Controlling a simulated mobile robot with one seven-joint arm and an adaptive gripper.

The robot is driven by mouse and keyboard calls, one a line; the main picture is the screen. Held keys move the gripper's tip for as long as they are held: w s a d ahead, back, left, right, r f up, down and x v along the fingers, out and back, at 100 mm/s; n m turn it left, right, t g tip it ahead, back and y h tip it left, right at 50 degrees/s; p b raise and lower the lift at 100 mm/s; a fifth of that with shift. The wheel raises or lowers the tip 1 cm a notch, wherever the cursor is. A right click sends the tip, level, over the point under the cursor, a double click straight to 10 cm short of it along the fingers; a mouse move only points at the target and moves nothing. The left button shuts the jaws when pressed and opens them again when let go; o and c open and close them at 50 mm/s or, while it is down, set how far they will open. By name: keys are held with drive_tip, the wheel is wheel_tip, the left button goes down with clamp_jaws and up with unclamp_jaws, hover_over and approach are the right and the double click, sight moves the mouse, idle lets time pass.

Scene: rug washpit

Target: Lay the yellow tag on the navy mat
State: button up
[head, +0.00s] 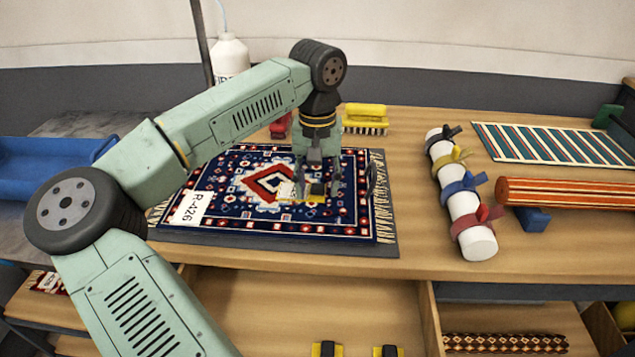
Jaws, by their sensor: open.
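A navy rug with a red and white pattern (235,215) lies flat on the table; it is the only navy mat-like thing I see. My gripper (317,189) is open and points down over the right half of this rug. A small yellow and black piece (313,198) shows at its fingertips, low over or on the rug; I cannot tell whether it touches the rug or is the tag. A yellow strap-like tag (452,157) is wrapped around a white roll (440,178), between a black and a blue one. The roll is well to the right of my gripper.
A white R-426 label (190,208) lies on the rug's left. A yellow brush (365,118) stands behind it. A striped rolled rug (570,194) and flat striped rug (555,144) are at right. An open drawer (300,300) holds two yellow and black pieces in front.

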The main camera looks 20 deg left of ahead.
sight(318, 189)
wheel_tip(318, 189, up, 12)
drive_tip(key=b, duration=0.1)
drive_tip(key=shift+b, duration=0.3)
idle(0.3)
